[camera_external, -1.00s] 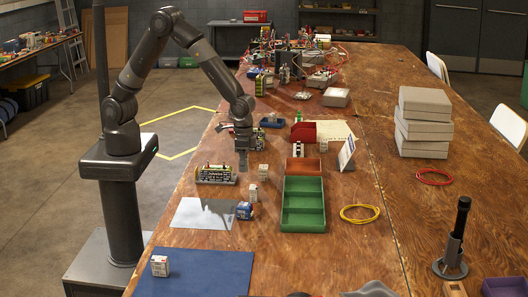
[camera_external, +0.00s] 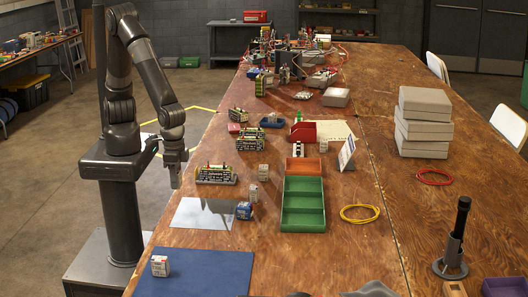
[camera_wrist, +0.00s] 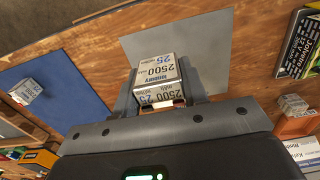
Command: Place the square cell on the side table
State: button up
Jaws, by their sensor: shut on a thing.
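My gripper (camera_external: 176,182) is just left of the long table's left edge, next to a battery pack. In the wrist view, my gripper (camera_wrist: 160,92) is shut on a white boxy cell (camera_wrist: 155,68) printed "2500" and "25", with one finger on each side. I cannot make out the held cell in the external view. A low grey table (camera_external: 236,27) stands by the back wall, and a wooden bench (camera_external: 30,54) stands at the far left; I cannot tell which is the side table.
The long table (camera_external: 330,255) holds battery packs (camera_external: 216,175), small white cells (camera_external: 263,172), a green tray (camera_external: 303,205) and a grey sheet (camera_external: 200,214). Another cell (camera_external: 160,265) stands on the blue mat (camera_external: 205,275). Floor left of my base is clear.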

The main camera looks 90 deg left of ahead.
jog(key=s+d, duration=0.1)
jog(key=s, duration=0.1)
send_over(205, 213)
notch_tip(205, 213, down, 7)
jog(key=shift+s+r, duration=0.1)
jog(key=shift+r, duration=0.1)
jog(key=shift+f, duration=2.05)
jog(key=shift+f, duration=0.15)
jog(key=o, duration=1.1)
jog(key=shift+c, duration=0.2)
